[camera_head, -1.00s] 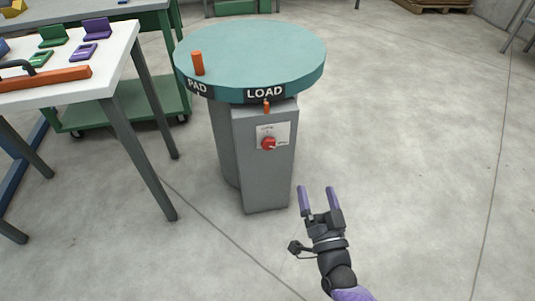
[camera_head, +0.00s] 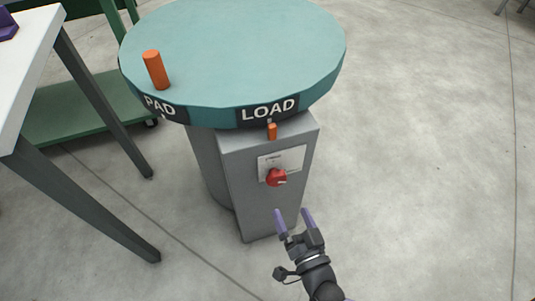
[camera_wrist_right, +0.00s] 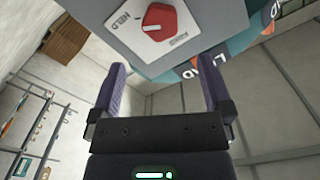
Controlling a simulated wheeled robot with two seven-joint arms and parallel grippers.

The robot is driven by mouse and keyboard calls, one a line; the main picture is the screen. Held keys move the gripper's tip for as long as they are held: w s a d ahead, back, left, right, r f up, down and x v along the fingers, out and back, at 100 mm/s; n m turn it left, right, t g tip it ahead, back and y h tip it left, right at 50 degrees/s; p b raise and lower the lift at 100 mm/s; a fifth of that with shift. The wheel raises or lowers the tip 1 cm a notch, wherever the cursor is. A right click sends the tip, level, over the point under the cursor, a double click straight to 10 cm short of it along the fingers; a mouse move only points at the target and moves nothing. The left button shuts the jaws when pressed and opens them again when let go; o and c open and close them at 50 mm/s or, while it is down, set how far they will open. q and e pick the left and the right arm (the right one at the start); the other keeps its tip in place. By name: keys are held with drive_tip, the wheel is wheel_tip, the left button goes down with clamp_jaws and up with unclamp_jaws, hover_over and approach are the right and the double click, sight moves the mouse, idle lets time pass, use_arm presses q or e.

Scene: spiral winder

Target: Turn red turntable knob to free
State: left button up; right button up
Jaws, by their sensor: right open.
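The red knob (camera_head: 277,177) sits on a white label plate (camera_head: 292,160) on the grey pedestal's front face, under the turntable. In the right wrist view the red knob (camera_wrist_right: 160,21) has a white pointer line, and its label plate (camera_wrist_right: 135,30) reads "HELD" at one side; the other word is too small to read. My right gripper (camera_head: 293,218) is open and empty, below and slightly right of the knob and apart from it. In the wrist view its two purple fingers (camera_wrist_right: 162,85) are spread, with the knob beyond their tips. My left gripper is not in view.
The teal turntable (camera_head: 235,50) overhangs the pedestal (camera_head: 262,205), with an orange peg (camera_head: 156,70) on top and a small orange pin (camera_head: 272,131) under the LOAD sign. A white table (camera_head: 25,60) stands left. Floor at right is clear.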

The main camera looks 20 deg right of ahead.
sight(278, 182)
drive_tip(key=w+b, duration=0.2)
drive_tip(key=w, duration=0.2)
drive_tip(key=w+b, duration=0.1)
drive_tip(key=w, duration=0.4)
drive_tip(key=shift+w+a+f+b, duration=0.1)
drive_tip(key=shift+a+f+b, duration=0.05)
drive_tip(key=shift+b, duration=0.2)
drive_tip(key=shift+w, duration=0.35)
drive_tip(key=shift+r, duration=0.2)
drive_tip(key=shift+c, duration=1.3)
drive_tip(key=c, duration=1)
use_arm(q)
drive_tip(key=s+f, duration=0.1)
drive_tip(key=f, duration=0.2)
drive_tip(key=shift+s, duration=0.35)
